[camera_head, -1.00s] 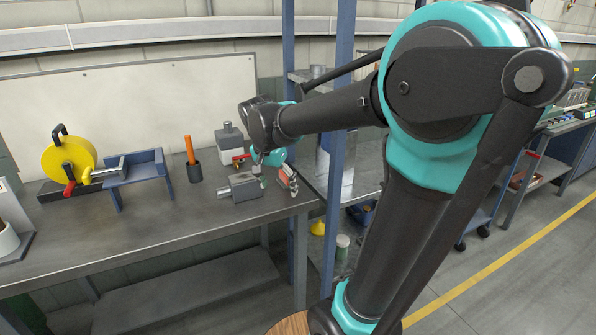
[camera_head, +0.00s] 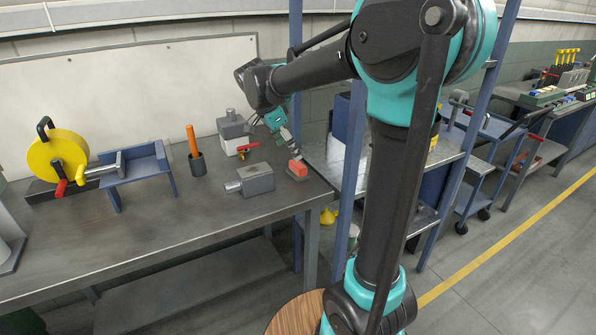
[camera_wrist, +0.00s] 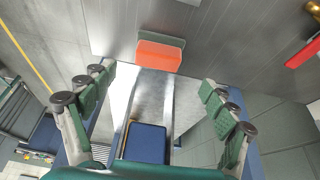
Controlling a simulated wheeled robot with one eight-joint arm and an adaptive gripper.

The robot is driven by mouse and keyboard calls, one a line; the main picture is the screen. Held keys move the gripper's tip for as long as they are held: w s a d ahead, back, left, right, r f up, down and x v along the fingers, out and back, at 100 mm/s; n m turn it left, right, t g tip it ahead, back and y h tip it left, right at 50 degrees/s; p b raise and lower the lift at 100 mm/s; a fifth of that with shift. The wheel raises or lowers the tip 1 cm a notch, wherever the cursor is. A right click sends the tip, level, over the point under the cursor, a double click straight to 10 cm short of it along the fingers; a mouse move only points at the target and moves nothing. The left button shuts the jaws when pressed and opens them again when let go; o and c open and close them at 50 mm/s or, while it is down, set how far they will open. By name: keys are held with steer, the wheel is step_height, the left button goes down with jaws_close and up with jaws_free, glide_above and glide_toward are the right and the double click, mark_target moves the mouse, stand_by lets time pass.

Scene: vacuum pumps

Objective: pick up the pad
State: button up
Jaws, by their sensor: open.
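The pad (camera_head: 297,168) looks like a small orange-red block with a grey part at its base. It lies near the right end of the workbench (camera_head: 120,240). In the wrist view the pad (camera_wrist: 159,56) is at the top middle, near the bench edge, with its grey part behind the orange face. My gripper (camera_head: 292,146) is just behind and above the pad in the head view. In the wrist view its green-padded fingers (camera_wrist: 152,98) are spread wide and empty. The pad appears ahead of the gap between them, apart from both.
A grey pump body (camera_head: 256,180) lies left of the pad. A grey block with a red-handled valve (camera_head: 233,136) stands behind it. A blue post (camera_head: 351,145) and shelf rise right of the bench end. The bench front is clear.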

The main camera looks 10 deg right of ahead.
mark_target(298, 164)
steer(key=shift+d+x, duration=0.15)
steer(key=shift+x, duration=1.85)
steer(key=shift+d+x, duration=0.15)
steer(key=shift+x, duration=1.8)
steer(key=shift+s+r, duration=0.1)
steer(key=shift+c, duration=0.3)
steer(key=c, duration=1.2)
